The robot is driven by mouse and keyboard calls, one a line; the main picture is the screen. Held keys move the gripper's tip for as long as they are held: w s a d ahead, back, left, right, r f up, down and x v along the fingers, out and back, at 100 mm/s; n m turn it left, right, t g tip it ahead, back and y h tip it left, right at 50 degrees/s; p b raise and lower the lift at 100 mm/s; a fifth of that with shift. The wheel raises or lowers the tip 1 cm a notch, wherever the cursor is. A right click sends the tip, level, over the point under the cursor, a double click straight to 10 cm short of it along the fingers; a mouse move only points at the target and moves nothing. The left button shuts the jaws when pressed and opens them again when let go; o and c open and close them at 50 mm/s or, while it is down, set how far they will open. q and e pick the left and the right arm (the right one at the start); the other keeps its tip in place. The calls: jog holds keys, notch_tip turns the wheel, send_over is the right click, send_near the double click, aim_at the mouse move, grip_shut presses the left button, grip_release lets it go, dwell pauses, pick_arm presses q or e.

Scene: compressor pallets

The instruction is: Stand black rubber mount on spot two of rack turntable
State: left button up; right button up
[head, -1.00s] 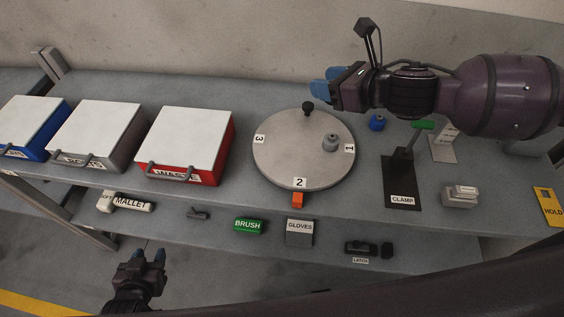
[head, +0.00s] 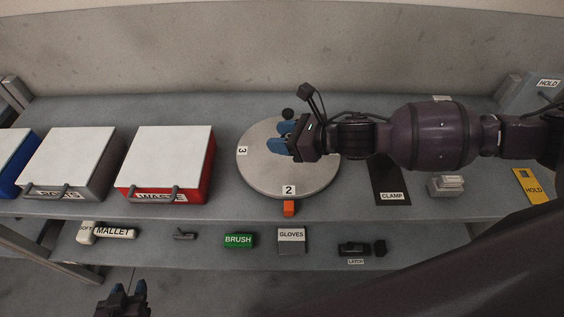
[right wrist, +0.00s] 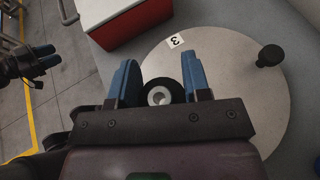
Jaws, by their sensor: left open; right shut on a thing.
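The black rubber mount (right wrist: 176,91) shows in the right wrist view as a black ring with a pale centre, between the blue fingers of my right gripper (right wrist: 162,82). The gripper is shut on it, above the turntable (right wrist: 225,105). In the head view my right gripper (head: 281,137) hides the mount and covers part of the turntable (head: 262,178). The spot two label (head: 289,190) is on the turntable's front edge, in front of the gripper. My left gripper (head: 127,290) is open and empty at the bottom left.
A black knob (head: 288,114) stands at the turntable's back. The red waste box (head: 165,165) is left of it. An orange block (head: 289,208) sits at its front edge. My right arm hides the turntable's right part.

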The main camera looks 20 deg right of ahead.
aim_at(282, 170)
notch_tip(282, 170, down, 9)
jog(key=shift+b, duration=0.4)
jog(key=shift+f, duration=0.2)
jog(key=o, duration=0.9)
jog(key=shift+r, duration=0.2)
jog(key=shift+s+d+r, duration=0.1)
jog(key=shift+d, duration=0.1)
jog(key=v, duration=1.1)
jog(key=shift+s+d+r, duration=0.1)
jog(key=shift+s+d, duration=0.05)
jog(key=shift+s, duration=0.1)
